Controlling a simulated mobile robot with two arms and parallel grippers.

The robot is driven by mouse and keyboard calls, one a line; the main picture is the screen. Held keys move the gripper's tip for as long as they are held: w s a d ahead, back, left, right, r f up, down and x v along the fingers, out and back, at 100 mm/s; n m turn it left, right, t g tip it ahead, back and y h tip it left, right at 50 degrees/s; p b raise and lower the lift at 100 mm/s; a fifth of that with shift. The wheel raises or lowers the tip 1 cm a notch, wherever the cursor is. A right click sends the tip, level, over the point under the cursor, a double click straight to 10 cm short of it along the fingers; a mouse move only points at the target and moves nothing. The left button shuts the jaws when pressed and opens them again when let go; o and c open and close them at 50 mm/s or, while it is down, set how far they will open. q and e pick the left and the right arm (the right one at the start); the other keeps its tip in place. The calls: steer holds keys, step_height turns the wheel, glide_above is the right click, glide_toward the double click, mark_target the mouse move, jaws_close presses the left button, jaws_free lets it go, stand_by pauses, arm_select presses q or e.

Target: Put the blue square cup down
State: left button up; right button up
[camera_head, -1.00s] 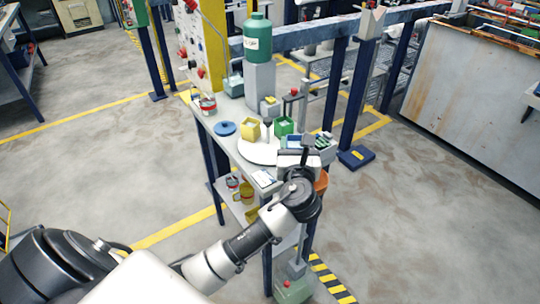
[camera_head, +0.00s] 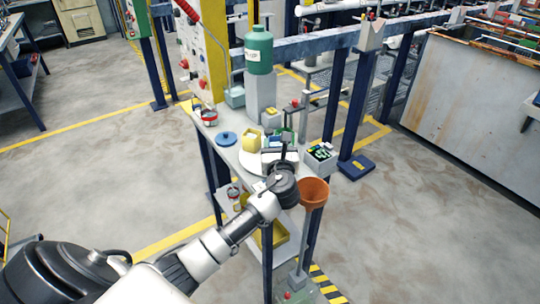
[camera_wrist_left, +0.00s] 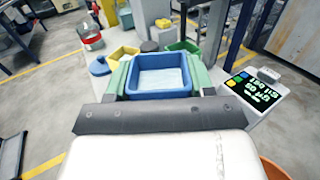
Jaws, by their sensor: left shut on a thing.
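My left gripper (camera_head: 282,153) is shut on the blue square cup. The cup (camera_wrist_left: 160,78) shows upright between the two pale green fingers in the left wrist view, open side up, its inside pale. In the head view the gripper and wrist mostly hide it. The gripper is over the right part of the white round plate (camera_head: 249,162) on the narrow bench. I cannot tell whether the cup touches the plate. A yellow square cup (camera_head: 252,139) stands to the left, and a green cup (camera_wrist_left: 184,46) is just beyond. My right gripper is not in view.
A scale-like box with a lit display (camera_head: 320,155) stands right of the gripper. An orange bucket (camera_head: 313,191) is at the bench's near right end.

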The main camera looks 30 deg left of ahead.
arm_select(q)
steer(key=a+f, duration=0.1)
steer(key=w+a+f, duration=0.1)
steer(key=a, duration=0.1)
steer(key=shift+w, duration=0.1)
steer(key=shift+f, duration=1.75)
steer(key=shift+f, duration=0.15)
steer(key=o, duration=1)
steer(key=shift+c, duration=0.2)
